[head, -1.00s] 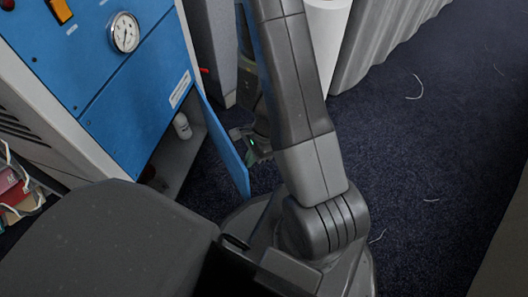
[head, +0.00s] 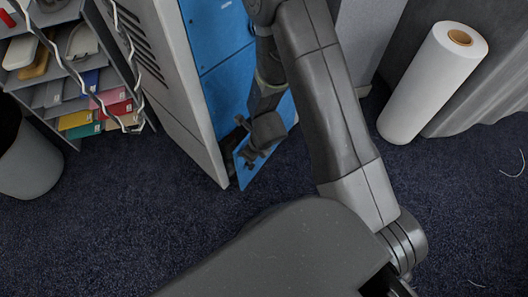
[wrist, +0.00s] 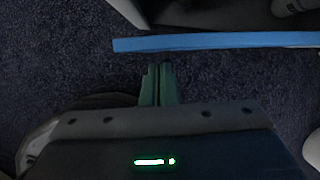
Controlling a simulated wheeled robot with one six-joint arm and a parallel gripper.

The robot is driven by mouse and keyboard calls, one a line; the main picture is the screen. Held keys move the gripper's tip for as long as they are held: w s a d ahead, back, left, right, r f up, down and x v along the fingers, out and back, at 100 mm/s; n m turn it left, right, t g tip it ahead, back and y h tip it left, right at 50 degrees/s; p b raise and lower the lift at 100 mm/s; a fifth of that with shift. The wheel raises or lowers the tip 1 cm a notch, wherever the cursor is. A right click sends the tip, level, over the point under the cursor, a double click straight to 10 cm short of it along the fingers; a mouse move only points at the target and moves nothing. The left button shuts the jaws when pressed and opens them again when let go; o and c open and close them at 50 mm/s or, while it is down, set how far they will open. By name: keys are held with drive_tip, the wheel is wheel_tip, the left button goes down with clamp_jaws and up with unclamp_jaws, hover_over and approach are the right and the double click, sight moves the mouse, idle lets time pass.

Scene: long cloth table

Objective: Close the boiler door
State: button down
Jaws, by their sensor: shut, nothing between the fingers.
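The boiler (head: 222,40) is a cabinet with a blue front and a pale side, upper middle in the head view. Its low blue door (head: 252,172) stands ajar, with a dark gap by the cabinet's side edge. My gripper (head: 249,153) is low in front of the door and overlaps it in this view. In the wrist view the door (wrist: 215,41) shows nearly edge-on as a blue strip. My gripper's green fingers (wrist: 158,68) are shut, empty and just short of that strip, with a small gap of carpet between. My arm hides part of the boiler front.
A shelf rack (head: 75,75) with coloured packets stands left of the boiler. A grey bin (head: 28,160) is at the far left. A white paper roll (head: 430,85) stands upright at right beside grey draped cloth (head: 500,90).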

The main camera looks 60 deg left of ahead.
drive_tip(key=shift+s+a+m+p, duration=0.2)
drive_tip(key=shift+s+a+p, duration=0.1)
drive_tip(key=shift+a, duration=0.35)
drive_tip(key=shift+s+a+m+p, duration=0.2)
drive_tip(key=shift+s+a+p, duration=0.05)
drive_tip(key=shift+a, duration=0.4)
